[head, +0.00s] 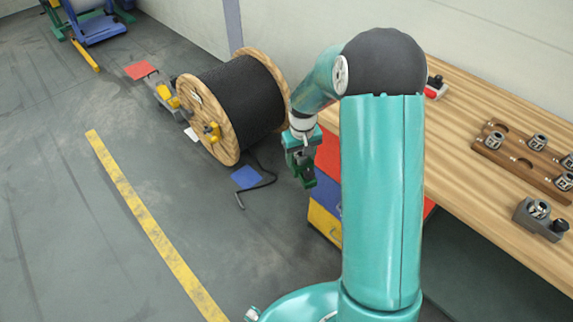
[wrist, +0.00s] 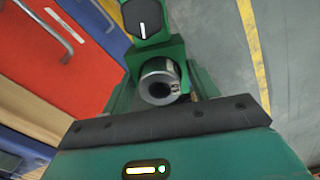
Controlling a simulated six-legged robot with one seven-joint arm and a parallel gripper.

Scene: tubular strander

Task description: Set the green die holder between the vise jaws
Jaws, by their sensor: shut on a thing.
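My gripper (head: 299,157) hangs in the air left of the bench in the head view, pointing down. It is shut on the green die holder (wrist: 152,50), which also shows as a small dark green shape below the gripper in the head view (head: 305,179). In the wrist view the holder has a round silver die with a central hole and a black knob with a white line. The gripper's fingers flank the holder and hide part of its sides. I cannot make out the vise jaws in either view.
A wooden bench (head: 465,150) runs along the right, bearing a die rack (head: 523,165), a grey holder (head: 541,217) and a red item (head: 435,88). A colored drawer cabinet (head: 328,200) stands beneath. A large cable reel (head: 232,105) stands behind. Floor at left is mostly open.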

